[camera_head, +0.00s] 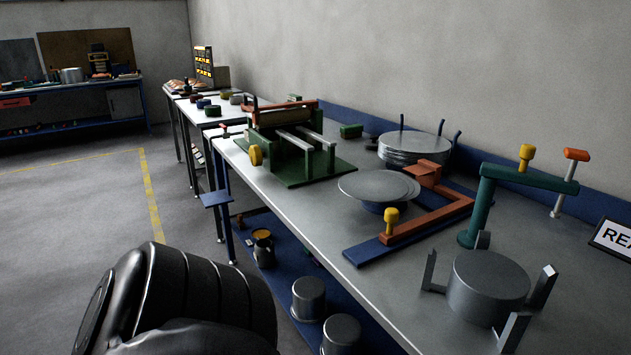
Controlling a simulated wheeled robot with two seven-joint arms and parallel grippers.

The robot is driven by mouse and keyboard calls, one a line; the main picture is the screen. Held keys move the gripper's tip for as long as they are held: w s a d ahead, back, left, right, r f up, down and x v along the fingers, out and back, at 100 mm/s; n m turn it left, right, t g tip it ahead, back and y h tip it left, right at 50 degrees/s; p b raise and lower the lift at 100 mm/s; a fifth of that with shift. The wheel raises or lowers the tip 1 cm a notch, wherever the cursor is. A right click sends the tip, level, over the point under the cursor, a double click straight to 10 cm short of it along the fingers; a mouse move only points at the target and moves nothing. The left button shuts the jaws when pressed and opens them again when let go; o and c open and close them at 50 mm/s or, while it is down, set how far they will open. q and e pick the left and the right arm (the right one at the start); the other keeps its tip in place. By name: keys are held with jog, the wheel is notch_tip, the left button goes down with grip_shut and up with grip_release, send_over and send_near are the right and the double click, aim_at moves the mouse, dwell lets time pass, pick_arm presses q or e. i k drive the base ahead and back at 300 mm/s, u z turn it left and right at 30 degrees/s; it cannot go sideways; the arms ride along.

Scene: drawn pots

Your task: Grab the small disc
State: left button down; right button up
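A flat grey disc (379,185) lies level on a small dark blue round base on the workbench, at the centre right. Behind it is a stack of grey discs (414,150) with blue upright pins around it. I cannot tell which disc is the small one; those in the stack look about as wide as the single disc or slightly narrower. A black rounded part, probably of my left arm (185,300), fills the lower left, away from the discs. Neither gripper's fingers show.
An orange bar fixture (430,217) stands beside the single disc. A teal post with an arm (482,205) and a grey cylinder (488,287) between upright brackets stand at the right. A green roller machine (290,145) is at the left. Pots (309,297) sit on the lower shelf.

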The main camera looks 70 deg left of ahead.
aim_at(369, 187)
jog(key=u, duration=1)
jog(key=k, duration=0.25)
jog(key=u, duration=2.35)
jog(key=i, duration=2.05)
jog(key=z, duration=2.9)
